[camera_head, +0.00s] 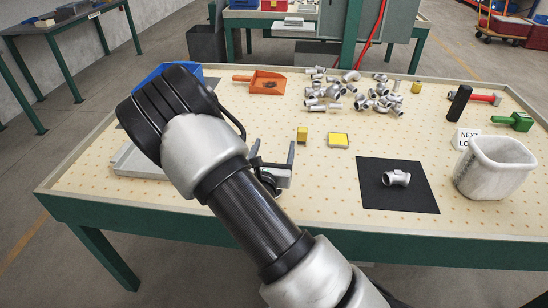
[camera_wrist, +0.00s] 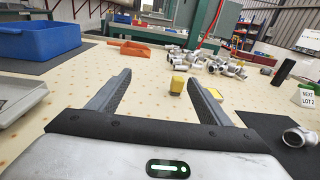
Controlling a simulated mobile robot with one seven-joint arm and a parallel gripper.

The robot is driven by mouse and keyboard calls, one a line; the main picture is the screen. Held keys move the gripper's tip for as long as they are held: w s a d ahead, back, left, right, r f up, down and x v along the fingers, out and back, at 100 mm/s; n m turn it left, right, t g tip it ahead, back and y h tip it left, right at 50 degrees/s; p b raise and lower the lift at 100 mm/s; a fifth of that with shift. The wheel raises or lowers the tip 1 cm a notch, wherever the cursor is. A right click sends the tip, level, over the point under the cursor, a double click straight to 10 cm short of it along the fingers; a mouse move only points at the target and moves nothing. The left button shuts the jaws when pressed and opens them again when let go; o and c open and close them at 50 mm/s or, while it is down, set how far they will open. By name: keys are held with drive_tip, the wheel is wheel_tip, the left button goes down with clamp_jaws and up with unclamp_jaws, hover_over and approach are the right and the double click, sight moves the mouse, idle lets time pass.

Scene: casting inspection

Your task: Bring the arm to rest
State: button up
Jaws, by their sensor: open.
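My gripper (camera_head: 273,168) is open and empty above the left-middle of the pegboard-topped table (camera_head: 240,205). Its two fingers also show in the wrist view (camera_wrist: 158,95), spread apart with nothing between them but the table top farther off. My arm reaches across the table from the lower right and bends at the black joint on the left. It hides part of the blue bin and the grey tray in the head view.
Metal fittings (camera_head: 322,95) lie heaped at the back. One fitting (camera_head: 396,178) lies on a black mat (camera_head: 400,202). A white bin (camera_head: 490,185), orange scoop (camera_head: 268,83), blue bin (camera_wrist: 40,40), grey tray (camera_wrist: 18,100) and yellow blocks (camera_head: 338,140) stand around. The front middle is clear.

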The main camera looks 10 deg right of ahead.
drive_tip(key=shift+r, duration=0.75)
